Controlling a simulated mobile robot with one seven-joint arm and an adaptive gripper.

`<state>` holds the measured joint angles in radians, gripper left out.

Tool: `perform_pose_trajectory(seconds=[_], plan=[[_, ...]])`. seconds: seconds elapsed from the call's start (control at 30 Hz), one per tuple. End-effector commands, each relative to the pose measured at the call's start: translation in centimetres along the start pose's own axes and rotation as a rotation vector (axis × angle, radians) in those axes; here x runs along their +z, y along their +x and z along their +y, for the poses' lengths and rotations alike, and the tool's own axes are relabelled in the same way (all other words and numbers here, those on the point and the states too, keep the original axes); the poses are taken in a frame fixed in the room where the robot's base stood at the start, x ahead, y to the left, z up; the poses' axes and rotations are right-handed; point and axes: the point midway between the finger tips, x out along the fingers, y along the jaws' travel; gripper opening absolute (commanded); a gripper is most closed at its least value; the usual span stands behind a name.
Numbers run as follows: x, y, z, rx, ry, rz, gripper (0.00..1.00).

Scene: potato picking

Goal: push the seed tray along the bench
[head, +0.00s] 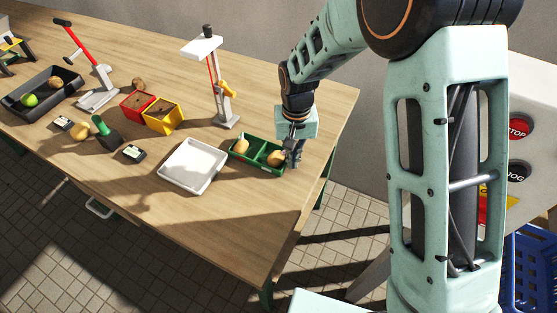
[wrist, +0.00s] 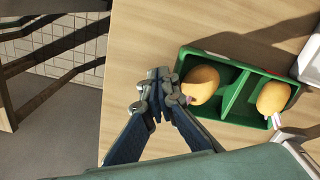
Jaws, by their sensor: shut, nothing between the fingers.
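The seed tray is the green tray (head: 254,161) near the right end of the bench in the head view. It has a divider and holds a potato (head: 241,146) in its left part and another potato (head: 275,157) in its right part. In the wrist view the green tray (wrist: 232,88) holds one potato (wrist: 200,84) in the part nearer my gripper and one potato (wrist: 273,97) in the other. My gripper (wrist: 158,85) is shut and empty. It is pointed down beside the tray's right end in the head view (head: 292,160); I cannot tell whether it touches the tray.
A white tray (head: 192,165) lies just left of the green tray on the bench (head: 135,197). Red (head: 137,103) and yellow (head: 163,117) boxes and a stand (head: 225,110) are further left and back. The bench's right edge is close to my gripper.

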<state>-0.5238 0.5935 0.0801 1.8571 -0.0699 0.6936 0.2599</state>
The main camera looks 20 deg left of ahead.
Motion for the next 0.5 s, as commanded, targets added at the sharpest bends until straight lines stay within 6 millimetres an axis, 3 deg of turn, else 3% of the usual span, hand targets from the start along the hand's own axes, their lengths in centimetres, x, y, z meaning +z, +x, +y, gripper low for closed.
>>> perform_pose_trajectory(seconds=[0.5], plan=[[-1.0, 0.0, -1.9, 0.0, -0.001, 0.0, 0.0]])
